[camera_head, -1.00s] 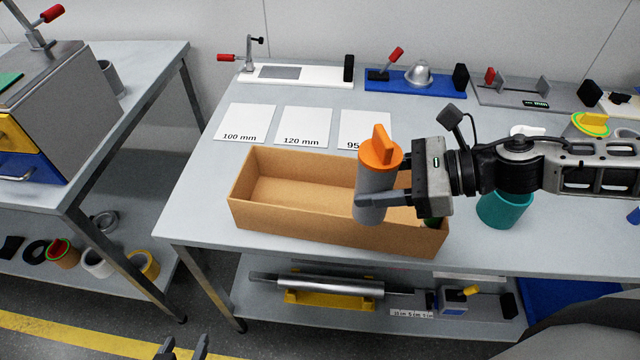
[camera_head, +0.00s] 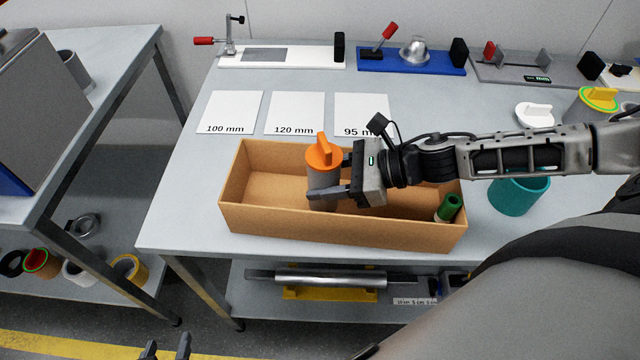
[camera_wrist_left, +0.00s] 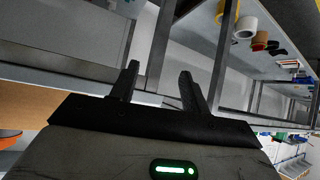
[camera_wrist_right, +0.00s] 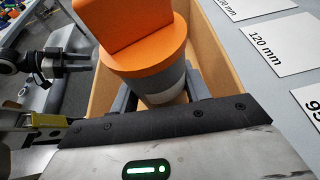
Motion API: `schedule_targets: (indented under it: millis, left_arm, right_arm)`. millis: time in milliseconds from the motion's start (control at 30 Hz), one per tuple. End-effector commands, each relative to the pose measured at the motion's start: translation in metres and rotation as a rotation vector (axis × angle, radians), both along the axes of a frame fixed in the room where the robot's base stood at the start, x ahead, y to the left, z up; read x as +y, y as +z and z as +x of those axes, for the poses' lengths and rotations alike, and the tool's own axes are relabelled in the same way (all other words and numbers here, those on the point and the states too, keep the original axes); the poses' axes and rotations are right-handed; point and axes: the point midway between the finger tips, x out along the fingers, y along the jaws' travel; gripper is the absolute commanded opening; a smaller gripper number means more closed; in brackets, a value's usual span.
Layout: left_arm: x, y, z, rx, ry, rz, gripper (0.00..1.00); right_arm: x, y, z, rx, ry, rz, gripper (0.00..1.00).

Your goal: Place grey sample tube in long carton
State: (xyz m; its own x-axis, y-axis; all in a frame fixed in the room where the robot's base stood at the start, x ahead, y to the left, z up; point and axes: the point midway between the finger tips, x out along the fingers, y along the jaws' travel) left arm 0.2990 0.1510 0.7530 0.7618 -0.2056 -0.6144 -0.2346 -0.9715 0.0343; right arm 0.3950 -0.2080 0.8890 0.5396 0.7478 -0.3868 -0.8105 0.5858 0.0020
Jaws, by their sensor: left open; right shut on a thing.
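The grey sample tube (camera_head: 322,185) has an orange cap with a raised grip and is upright. My right gripper (camera_head: 325,197) is shut on it, inside the outline of the long carton (camera_head: 340,226). The tube's lower end is hidden behind the carton's front wall, so I cannot tell whether it touches the floor. In the right wrist view the tube (camera_wrist_right: 165,92) sits between the fingers, with the carton wall (camera_wrist_right: 212,55) beside it. My left gripper (camera_head: 165,350) is open and empty at the bottom edge, low in front of the table; it also shows in the left wrist view (camera_wrist_left: 158,85).
A green tube (camera_head: 450,206) stands in the carton's right end. A teal cup (camera_head: 519,194) is right of the carton. Cards marked 100 mm (camera_head: 230,112), 120 mm (camera_head: 295,113) and 95 mm (camera_head: 358,112) lie behind. The carton's left part is clear.

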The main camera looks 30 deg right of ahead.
Motion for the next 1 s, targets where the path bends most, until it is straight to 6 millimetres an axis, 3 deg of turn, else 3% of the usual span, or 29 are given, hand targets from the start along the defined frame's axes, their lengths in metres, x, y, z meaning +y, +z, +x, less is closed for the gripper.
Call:
schedule_targets:
  millis: [33,167,400,433,500,867,1000]
  left_arm:
    - [-0.002,-0.004,0.002,-0.008,-0.003,-0.004,0.47]
    - [-0.004,0.006,0.003,-0.017,-0.006,-0.01,0.47]
    - [-0.003,0.0,0.0,-0.01,-0.009,-0.007,0.47]
    - [-0.003,0.001,0.0,-0.01,-0.009,-0.007,0.47]
    - [-0.003,0.001,-0.001,-0.008,-0.009,-0.006,0.47]
    - [-0.002,0.005,-0.001,-0.006,-0.008,-0.004,0.47]
    - [-0.002,-0.004,-0.001,-0.006,-0.008,-0.004,0.47]
  right_arm:
    - [0.0,-0.01,0.0,-0.001,0.0,0.0,0.23]
    - [0.0,-0.007,0.0,-0.002,0.001,0.0,0.23]
    - [0.0,-0.011,0.0,-0.001,0.001,0.0,0.23]
    - [0.0,-0.01,0.0,-0.001,0.0,0.0,0.52]
    - [0.0,-0.009,0.0,-0.001,0.0,0.0,0.69]
    - [-0.001,-0.004,-0.001,-0.001,0.0,-0.001,0.69]
    - [-0.012,-0.006,-0.009,0.005,-0.005,-0.001,0.69]
